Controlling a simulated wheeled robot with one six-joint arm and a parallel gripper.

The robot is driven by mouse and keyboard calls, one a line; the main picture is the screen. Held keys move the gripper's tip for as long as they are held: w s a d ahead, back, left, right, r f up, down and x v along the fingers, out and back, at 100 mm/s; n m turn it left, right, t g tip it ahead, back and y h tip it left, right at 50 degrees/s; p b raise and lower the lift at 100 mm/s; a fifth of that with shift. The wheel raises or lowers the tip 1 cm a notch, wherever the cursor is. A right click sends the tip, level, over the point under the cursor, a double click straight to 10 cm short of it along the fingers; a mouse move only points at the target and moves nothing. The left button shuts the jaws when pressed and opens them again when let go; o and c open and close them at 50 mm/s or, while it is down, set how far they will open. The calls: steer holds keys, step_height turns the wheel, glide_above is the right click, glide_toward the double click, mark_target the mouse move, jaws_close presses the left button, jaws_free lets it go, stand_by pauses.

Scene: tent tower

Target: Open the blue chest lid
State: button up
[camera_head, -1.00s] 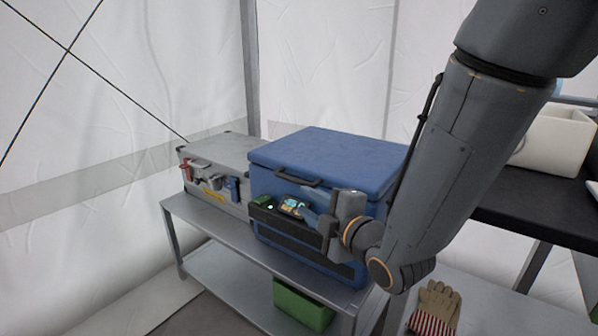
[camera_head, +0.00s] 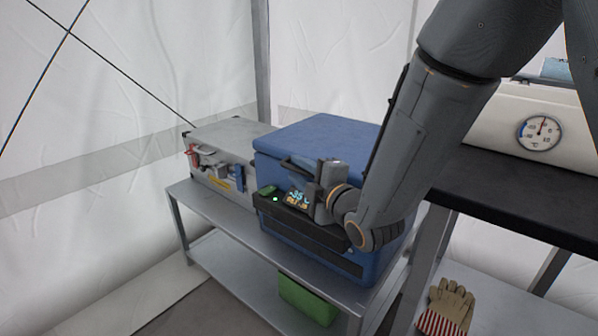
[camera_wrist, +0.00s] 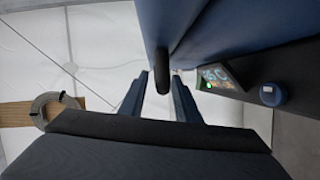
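The blue chest (camera_head: 385,225) stands on a grey metal shelf, its lid (camera_head: 325,136) shut. A dark handle (camera_head: 298,164) sits on the lid's front edge, partly hidden by my gripper (camera_head: 311,170). A lit display panel (camera_head: 298,198) is on the chest front below the handle. In the wrist view, the two fingers of my gripper (camera_wrist: 161,88) are apart, with the dark handle (camera_wrist: 163,72) between them. Slim gaps show on both sides of the handle.
A grey case (camera_head: 225,150) with latches stands left of the chest. A green bin (camera_head: 307,300) is on the lower shelf (camera_head: 230,268). A dark table (camera_head: 500,195) with a white box and dial (camera_head: 540,132) is at the right. Gloves (camera_head: 446,305) lie below it.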

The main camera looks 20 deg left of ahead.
steer(key=shift+a, duration=0.1)
jaws_close()
